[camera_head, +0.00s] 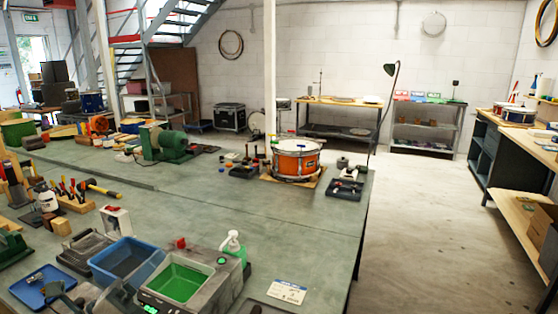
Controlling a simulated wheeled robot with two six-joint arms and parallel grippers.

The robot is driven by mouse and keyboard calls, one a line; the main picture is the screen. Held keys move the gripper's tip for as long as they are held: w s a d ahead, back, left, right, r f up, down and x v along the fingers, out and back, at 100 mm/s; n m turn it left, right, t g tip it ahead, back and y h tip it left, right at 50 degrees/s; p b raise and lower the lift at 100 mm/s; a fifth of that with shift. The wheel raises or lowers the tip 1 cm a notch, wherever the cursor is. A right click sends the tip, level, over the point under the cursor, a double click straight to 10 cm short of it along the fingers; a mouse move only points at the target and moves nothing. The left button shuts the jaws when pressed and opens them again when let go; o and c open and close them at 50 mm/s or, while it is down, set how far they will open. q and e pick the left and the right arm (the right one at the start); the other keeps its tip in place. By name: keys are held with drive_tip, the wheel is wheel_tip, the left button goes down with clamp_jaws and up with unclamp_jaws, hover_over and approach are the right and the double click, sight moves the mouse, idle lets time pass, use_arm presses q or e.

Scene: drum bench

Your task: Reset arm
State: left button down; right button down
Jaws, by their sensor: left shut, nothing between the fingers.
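My left gripper (68,296) shows only in part at the bottom left edge, low over the bench front near a small blue tray (36,292). Its fingers look shut with nothing between them, though the picture is small there. An orange drum (296,159) stands on a board on the far right part of the green bench (235,208), away from the gripper.
A blue bin (127,259) and a grey unit with a green basin (180,282) stand close to the gripper. The bench middle is clear. Open floor (430,230) lies right of it.

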use_arm(q)
drive_tip(key=s+a+f+n+g+y, duration=0.15)
drive_tip(key=a+f+n+y, duration=0.25)
drive_tip(key=f+n+y, duration=0.45)
drive_tip(key=s+a+f+n+y, duration=0.25)
drive_tip(key=a+n+y, duration=0.2)
drive_tip(key=n, duration=0.75)
drive_tip(key=s+a+f+n+g+y, duration=0.15)
drive_tip(key=a+f+n+y, duration=0.25)
drive_tip(key=f+n+y, duration=0.5)
drive_tip(key=s+d+f+n+g+h, duration=0.35)
drive_tip(key=s+f+g, duration=0.25)
drive_tip(key=s+f, duration=0.3)
drive_tip(key=s+d+f+n+g+h, duration=0.3)
drive_tip(key=s+d+f+g, duration=0.3)
drive_tip(key=s, duration=0.4)
drive_tip(key=a+f, duration=0.2)
drive_tip(key=f, duration=1.3)
drive_tip(key=a+f, duration=0.2)
drive_tip(key=f, duration=1.3)
drive_tip(key=s+a+f+g, duration=0.1)
drive_tip(key=s+f, duration=1.5)
drive_tip(key=f, duration=0.2)
drive_tip(key=shift+s+a+f, duration=0.2)
drive_tip(key=shift+s+f, duration=0.15)
drive_tip(key=shift+f, duration=0.05)
